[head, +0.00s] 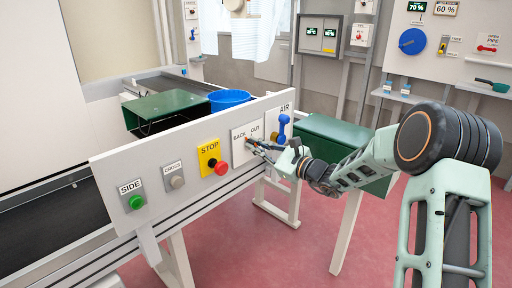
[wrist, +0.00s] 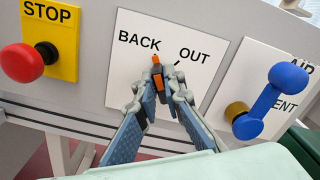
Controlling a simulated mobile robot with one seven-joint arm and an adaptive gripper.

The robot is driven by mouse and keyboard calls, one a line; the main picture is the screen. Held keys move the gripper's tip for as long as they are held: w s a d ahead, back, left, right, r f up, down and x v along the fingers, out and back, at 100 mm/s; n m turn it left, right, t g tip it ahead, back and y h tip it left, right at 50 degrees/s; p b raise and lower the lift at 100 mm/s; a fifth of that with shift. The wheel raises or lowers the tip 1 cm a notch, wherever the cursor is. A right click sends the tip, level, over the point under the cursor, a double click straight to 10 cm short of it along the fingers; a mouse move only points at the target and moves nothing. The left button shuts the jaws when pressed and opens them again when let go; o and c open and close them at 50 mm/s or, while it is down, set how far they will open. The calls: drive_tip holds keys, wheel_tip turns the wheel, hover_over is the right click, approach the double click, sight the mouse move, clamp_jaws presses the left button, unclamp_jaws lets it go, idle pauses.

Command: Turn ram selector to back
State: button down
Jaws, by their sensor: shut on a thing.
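The ram selector (wrist: 156,60) sits on a white plate (wrist: 125,98) marked BACK on the left and OUT on the right. Its orange pointer shows above my fingertips and points nearly straight up, under the right end of the word BACK. A short black mark shows below OUT. My gripper (wrist: 162,84) is shut on the selector, and its fingers hide most of the knob. In the head view my gripper (head: 258,146) reaches the BACK/OUT plate (head: 239,152) from the right, and the selector is small and mostly covered there.
Close on the right is a blue-handled AIR valve (wrist: 270,100). A green box (head: 330,140) stands behind my arm.

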drive_tip(key=c, duration=2)
unclamp_jaws()
drive_tip(key=shift+c, duration=0.2)
drive_tip(key=shift+s+d, duration=0.1)
drive_tip(key=v, duration=1.2)
